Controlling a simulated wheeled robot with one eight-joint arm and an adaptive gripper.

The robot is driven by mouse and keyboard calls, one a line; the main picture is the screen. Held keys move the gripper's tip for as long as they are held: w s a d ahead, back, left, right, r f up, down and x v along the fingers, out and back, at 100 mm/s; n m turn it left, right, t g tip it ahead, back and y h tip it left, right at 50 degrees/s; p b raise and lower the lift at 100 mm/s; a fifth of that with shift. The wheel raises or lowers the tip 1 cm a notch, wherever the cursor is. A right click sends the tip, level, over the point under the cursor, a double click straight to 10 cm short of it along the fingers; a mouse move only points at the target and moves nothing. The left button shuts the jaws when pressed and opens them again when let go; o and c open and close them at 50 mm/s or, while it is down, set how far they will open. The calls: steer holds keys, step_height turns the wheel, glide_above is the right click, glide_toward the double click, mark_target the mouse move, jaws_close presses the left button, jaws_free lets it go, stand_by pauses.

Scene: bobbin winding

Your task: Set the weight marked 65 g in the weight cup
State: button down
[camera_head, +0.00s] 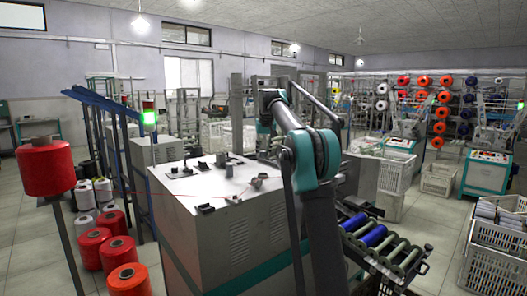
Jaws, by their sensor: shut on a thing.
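My arm rises in front of the winding machine and bends down over its pale top. My gripper (267,154) is at the far right part of that top, small and partly hidden by my own arm. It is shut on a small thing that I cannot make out. A small grey cup-like piece (257,183) stands on the top, nearer than my gripper. Several small dark pieces (187,169) stand at the back left of the top. No 65 g marking can be read, and I cannot tell for sure which piece is the weight cup.
The machine cabinet (205,250) fills the middle. A dark block (205,209) lies at its front edge. A thin red thread runs in from the red spool (45,168) at left. A roller rack (385,245) with blue rollers and crates (497,270) stand at right.

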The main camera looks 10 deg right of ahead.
glide_above(264, 178)
steer(key=w, duration=0.2)
steer(key=shift+s+f, duration=0.15)
steer(key=shift+f, duration=2.95)
steer(key=shift+f, duration=1.4)
steer(key=shift+s+f, duration=0.3)
steer(key=shift+f, duration=0.55)
steer(key=c, duration=1.5)
jaws_free()
steer(key=o, duration=0.4)
steer(key=shift+w+f, duration=0.3)
steer(key=shift+f, duration=0.1)
steer(key=shift+s+r, duration=0.1)
steer(key=shift+r, duration=0.05)
steer(key=shift+r, duration=0.1)
steer(key=v, duration=1.2)
